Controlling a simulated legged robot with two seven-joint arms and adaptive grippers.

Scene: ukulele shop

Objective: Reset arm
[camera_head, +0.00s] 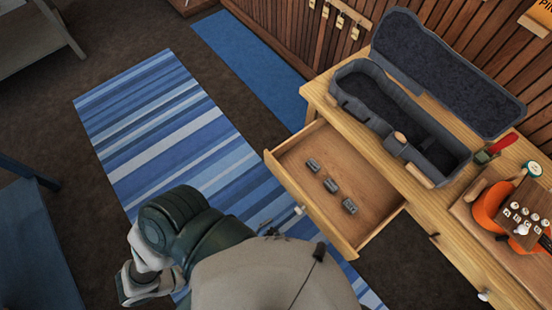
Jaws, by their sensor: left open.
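My left arm (190,232), dark green and white, is at the lower middle of the head view, above the striped rug. Only small dark tips of my left gripper (268,228) show, past the arm and just left of the open drawer's front. It is open, and I see nothing held in it. Most of this gripper is hidden behind my own arm and body. My right gripper is not in view.
An open drawer (290,180) with several small grey pieces juts from the wooden workbench (425,205). On the bench are an open dark instrument case (445,150) and an orange ukulele (487,206). A blue striped rug (150,125) lies on clear floor at left.

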